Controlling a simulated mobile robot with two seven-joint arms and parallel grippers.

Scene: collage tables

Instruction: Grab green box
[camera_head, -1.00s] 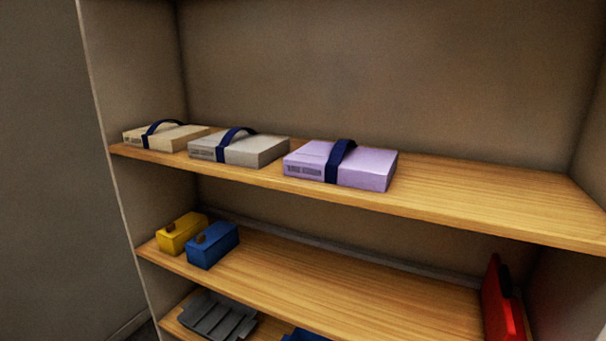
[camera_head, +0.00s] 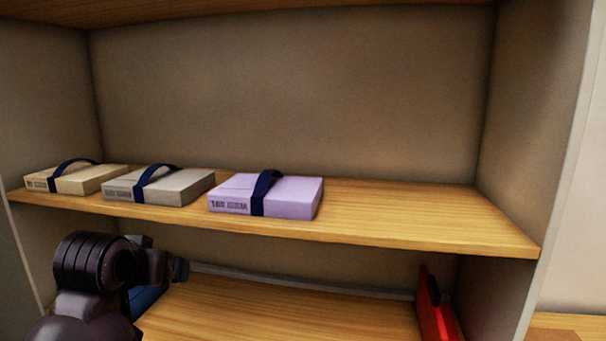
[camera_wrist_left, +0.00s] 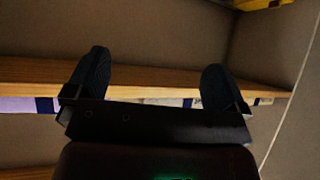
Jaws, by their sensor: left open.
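No green box shows in either view now. My left arm comes in at the lower left of the head view, in front of the lower shelf, with its gripper end (camera_head: 178,269) partly hidden by its own links. In the left wrist view my left gripper (camera_wrist_left: 153,85) has its two dark fingers spread wide with nothing between them. It faces the shelf edge (camera_wrist_left: 150,73). My right gripper is in neither view.
The upper shelf (camera_head: 410,215) holds a tan box (camera_head: 85,181), a grey box (camera_head: 180,188) and a purple box (camera_head: 292,197), with free room at right. Below are a blue box (camera_head: 146,300), mostly hidden by my arm, and a red item (camera_head: 432,310). A yellow thing (camera_wrist_left: 262,4) shows in the wrist view.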

